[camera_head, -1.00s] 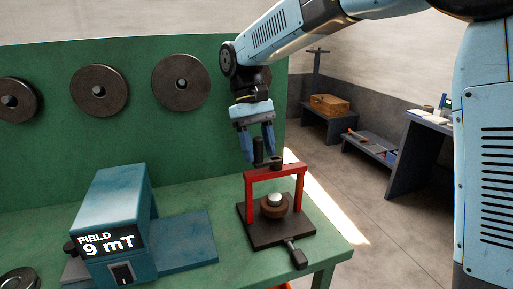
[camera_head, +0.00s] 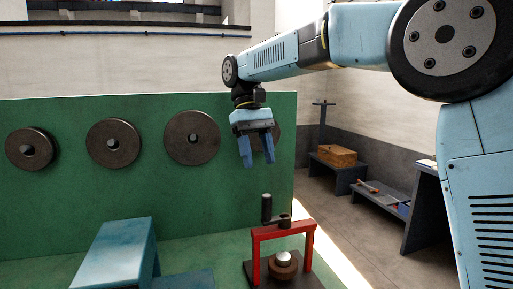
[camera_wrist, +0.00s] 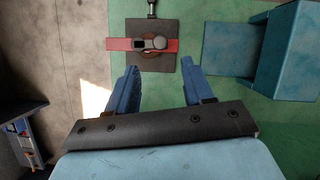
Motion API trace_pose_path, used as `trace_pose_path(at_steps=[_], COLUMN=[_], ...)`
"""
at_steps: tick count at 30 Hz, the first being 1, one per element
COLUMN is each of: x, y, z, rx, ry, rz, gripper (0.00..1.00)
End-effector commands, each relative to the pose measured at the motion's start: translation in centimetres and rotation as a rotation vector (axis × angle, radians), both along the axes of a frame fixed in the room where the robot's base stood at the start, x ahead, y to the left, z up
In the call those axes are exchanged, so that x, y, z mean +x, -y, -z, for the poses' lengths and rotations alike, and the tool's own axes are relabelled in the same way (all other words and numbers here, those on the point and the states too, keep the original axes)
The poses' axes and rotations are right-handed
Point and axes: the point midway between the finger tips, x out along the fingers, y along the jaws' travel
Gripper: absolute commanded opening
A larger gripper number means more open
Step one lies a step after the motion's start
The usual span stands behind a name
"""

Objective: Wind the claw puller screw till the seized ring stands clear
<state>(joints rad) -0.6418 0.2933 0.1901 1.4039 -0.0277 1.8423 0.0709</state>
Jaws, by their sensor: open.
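The claw puller is a red frame (camera_head: 283,232) on a dark base plate at the front of the green bench. A dark crank handle (camera_head: 267,208) stands upright on top of it, over the screw. Under the frame sits a brown ring (camera_head: 282,268) around a pale rounded post top (camera_head: 283,256). My gripper (camera_head: 257,160) is open and empty, pointing down, above and a little left of the crank handle. In the wrist view the red frame (camera_wrist: 118,44) lies beyond my open fingers (camera_wrist: 160,90); the frame and crank mostly hide the ring there.
A blue box (camera_head: 115,250) stands on the bench to the left. Several dark discs (camera_head: 192,138) hang on the green back panel behind my gripper. A wooden box (camera_head: 333,155) sits on a low bench at the back right.

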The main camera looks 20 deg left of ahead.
Motion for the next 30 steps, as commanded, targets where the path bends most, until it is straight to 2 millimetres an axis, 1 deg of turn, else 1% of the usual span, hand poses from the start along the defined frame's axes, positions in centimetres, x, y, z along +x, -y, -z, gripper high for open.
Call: trace_pose_path(at_steps=[3,6,17,20,23,26,30], x=[0.3,0.5,0.5,0.5,0.6,0.5,0.1], y=[-0.3,-0.5,-0.4,0.2,1.9,4.8,9.9], z=[-1.0,-1.5,-1.7,-1.9,-2.2,-2.5,-2.8], rx=[0.0,0.001,0.0,0.006,0.023,0.05,0.097], ry=[0.0,0.001,0.0,0.009,0.034,0.076,0.156], rz=[0.0,0.0,0.0,0.009,0.035,0.079,0.156], gripper=[0.51,0.51,0.51,0.51,0.51,0.51,0.51])
